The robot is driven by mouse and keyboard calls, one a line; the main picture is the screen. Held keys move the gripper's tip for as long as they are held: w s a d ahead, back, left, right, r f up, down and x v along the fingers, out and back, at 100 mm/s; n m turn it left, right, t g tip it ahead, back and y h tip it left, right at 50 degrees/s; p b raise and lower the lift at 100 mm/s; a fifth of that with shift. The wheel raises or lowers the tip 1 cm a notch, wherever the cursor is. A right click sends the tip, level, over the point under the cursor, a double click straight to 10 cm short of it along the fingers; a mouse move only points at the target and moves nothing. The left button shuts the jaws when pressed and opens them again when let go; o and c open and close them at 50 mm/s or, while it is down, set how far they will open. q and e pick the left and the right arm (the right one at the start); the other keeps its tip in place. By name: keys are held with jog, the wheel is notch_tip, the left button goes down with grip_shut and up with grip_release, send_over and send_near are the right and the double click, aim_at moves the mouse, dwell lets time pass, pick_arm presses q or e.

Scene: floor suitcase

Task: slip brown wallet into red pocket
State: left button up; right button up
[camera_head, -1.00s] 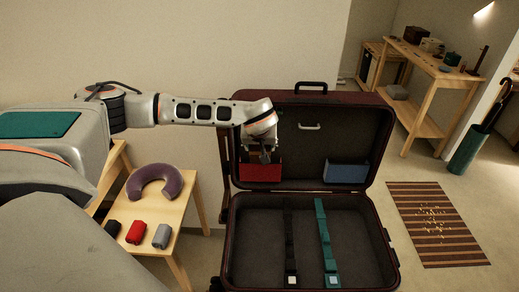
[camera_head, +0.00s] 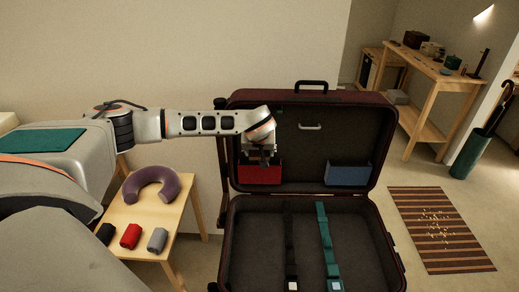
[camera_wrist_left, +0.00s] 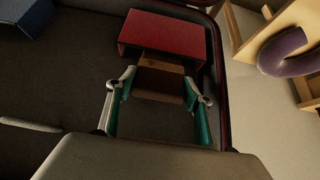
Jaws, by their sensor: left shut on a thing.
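The red pocket (camera_head: 259,175) is fixed low on the left of the open suitcase's lid and also shows at the top of the left wrist view (camera_wrist_left: 164,36). My left gripper (camera_head: 263,160) is right at the pocket's upper edge. In the left wrist view its two fingers (camera_wrist_left: 160,90) are shut on the brown wallet (camera_wrist_left: 160,82), one on each side. The wallet's far end, a lighter brown strip, meets the pocket's near edge. I cannot tell whether its tip is inside. My right gripper is not in view.
A blue pocket (camera_head: 348,173) sits at the lid's right. The suitcase base (camera_head: 262,240) holds black and teal straps. A side table (camera_head: 148,212) at left carries a purple neck pillow (camera_head: 153,183) and black, red and grey rolled items. A striped mat (camera_head: 440,228) lies on the right.

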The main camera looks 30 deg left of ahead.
pick_arm(q)
jog(key=shift+f, duration=0.2)
jog(key=o, duration=1.3)
jog(key=shift+c, duration=0.2)
jog(key=v, duration=1.2)
